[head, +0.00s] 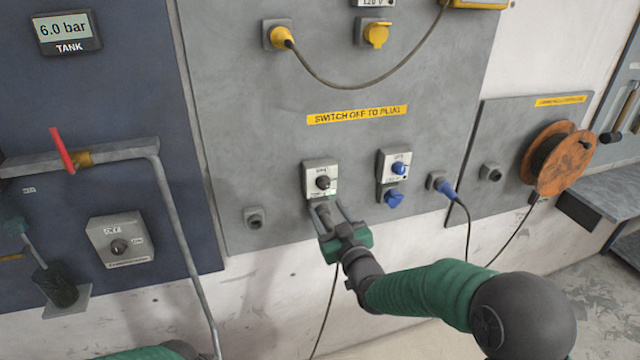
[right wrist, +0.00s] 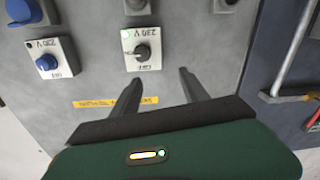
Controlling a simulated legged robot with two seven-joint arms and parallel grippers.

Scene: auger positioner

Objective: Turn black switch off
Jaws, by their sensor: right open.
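The black switch (head: 322,182) is a round knob on a small white box on the grey panel. It also shows in the right wrist view (right wrist: 142,51), where the picture is turned over. My right gripper (head: 328,206) is open just below the switch, with its two fingers pointing at the panel. In the right wrist view the right gripper's fingers (right wrist: 160,77) stand apart with nothing between them, and the knob lies beyond their tips. A dark plug or socket under the switch box is partly hidden by the gripper. My left gripper is out of view.
A blue switch (head: 398,168) sits right of the black one, with a blue socket cover (head: 394,198) below it. A blue plug (head: 446,188) with a cable is further right. A grey box with another dark knob (head: 119,246) is at the left.

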